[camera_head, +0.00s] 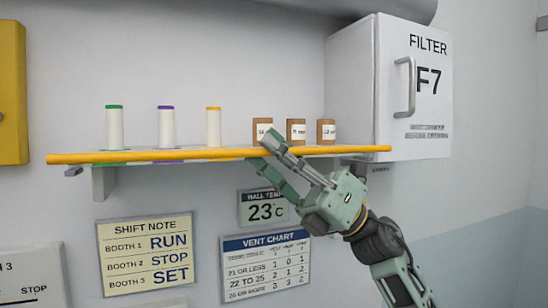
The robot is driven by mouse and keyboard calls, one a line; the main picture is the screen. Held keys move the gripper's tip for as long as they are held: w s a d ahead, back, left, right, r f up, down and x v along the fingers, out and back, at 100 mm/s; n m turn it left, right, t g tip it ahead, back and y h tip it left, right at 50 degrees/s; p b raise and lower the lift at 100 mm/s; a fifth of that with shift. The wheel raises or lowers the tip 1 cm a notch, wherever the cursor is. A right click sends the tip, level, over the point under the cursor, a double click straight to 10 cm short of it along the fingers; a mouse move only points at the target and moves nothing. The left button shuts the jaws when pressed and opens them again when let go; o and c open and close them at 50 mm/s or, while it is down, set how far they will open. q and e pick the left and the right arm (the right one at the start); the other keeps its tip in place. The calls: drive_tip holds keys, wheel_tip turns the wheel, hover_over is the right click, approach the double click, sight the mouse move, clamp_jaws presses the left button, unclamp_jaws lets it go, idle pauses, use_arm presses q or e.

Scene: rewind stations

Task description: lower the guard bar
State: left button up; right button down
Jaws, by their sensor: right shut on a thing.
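The guard bar (115,156) is a long yellow bar along the front edge of the wall shelf, close to the level of the shelf top. It runs nearly level across the picture. My right gripper (264,154) reaches up from the lower right and is shut on the bar, right of its middle, one finger above it and one below. The fingers hide a short piece of the bar. My left gripper is not in view.
On the shelf stand white spools with green (114,127), purple (166,127) and yellow (213,127) tops, and three brown boxes (297,131). A white filter cabinet (350,80) is at the right. Signs, including a vent chart (265,262), hang below.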

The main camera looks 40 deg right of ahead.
drive_tip(key=shift+r+m+t+h, duration=0.2)
drive_tip(key=shift+m+t+h, duration=0.1)
drive_tip(key=shift+m+t, duration=0.15)
drive_tip(key=c, duration=1.8)
unclamp_jaws()
drive_tip(key=v, duration=1.2)
drive_tip(key=shift+d, duration=0.1)
